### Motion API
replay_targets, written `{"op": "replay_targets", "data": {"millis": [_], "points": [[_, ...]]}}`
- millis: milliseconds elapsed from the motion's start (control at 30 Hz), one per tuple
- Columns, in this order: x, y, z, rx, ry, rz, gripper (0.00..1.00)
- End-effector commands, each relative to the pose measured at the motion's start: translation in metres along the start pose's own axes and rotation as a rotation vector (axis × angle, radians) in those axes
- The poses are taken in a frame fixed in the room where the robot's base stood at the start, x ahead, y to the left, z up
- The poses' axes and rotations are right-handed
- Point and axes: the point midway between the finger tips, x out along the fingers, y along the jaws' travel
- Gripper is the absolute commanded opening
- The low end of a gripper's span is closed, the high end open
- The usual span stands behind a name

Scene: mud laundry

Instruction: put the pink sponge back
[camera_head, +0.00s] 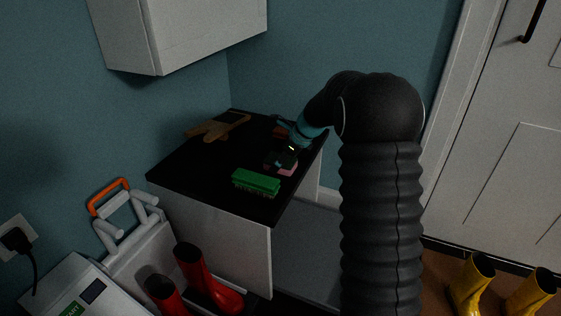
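The pink sponge (288,170) lies on the black countertop (190,172), close to its right edge. Only a small part of it shows, because my gripper (283,158) covers the rest from above. My arm comes in from the right and bends down over the counter. The fingers are small and dark here, so I cannot tell whether they are open or shut, or whether they touch the sponge.
A green brush (256,182) lies just left of the sponge at the front edge. A brown wooden item (217,127) lies at the back. Red boots (205,280) stand before the cabinet, yellow boots (473,287) at right. A white wall cabinet (190,30) hangs above.

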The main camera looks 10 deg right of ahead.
Motion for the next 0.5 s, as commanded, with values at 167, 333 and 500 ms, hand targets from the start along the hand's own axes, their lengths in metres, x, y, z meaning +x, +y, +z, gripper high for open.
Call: {"op": "replay_targets", "data": {"millis": [167, 333, 500], "points": [[0.0008, 0.0, -0.0005, 0.0, 0.0, 0.0, 0.91], [0.0007, 0.0001, -0.0005, 0.0, 0.0, 0.0, 0.91], [-0.0011, 0.0, 0.0006, 0.0, 0.0, 0.0, 0.91]]}}
